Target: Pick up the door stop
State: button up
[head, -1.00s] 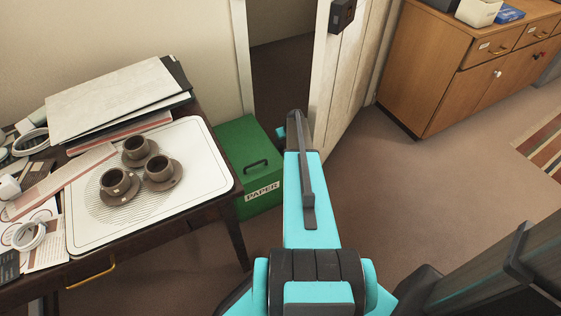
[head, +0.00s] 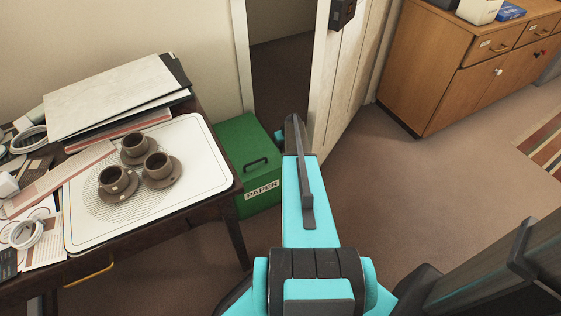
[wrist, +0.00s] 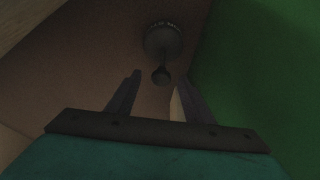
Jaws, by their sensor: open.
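The door stop (wrist: 162,40) shows in the wrist view as a dark, round, disc-like piece with a narrow stem and a small knob towards me. It lies on the brown floor, beside the green box. My gripper (wrist: 159,82) is open, with its two dark fingers spread either side of the knob's line in the picture. The knob appears just beyond the fingertips, and I see no contact. The view is dim. In the head view my arm hides the gripper and the door stop.
A green paper box (head: 247,150) stands left of my arm, close to the gripper's right side in the wrist view (wrist: 265,70). An open door (head: 350,90) is behind. A desk (head: 225,205) with cups is left. A wooden cabinet (head: 435,75) stands right; floor between is clear.

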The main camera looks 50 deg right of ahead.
jog(key=shift+x, duration=1.4)
jog(key=shift+b+x, duration=0.7)
jog(key=shift+x, duration=1.9)
jog(key=shift+w+a, duration=0.1)
jog(key=shift+c, duration=0.4)
grip_shut()
jog(key=shift+r, duration=0.15)
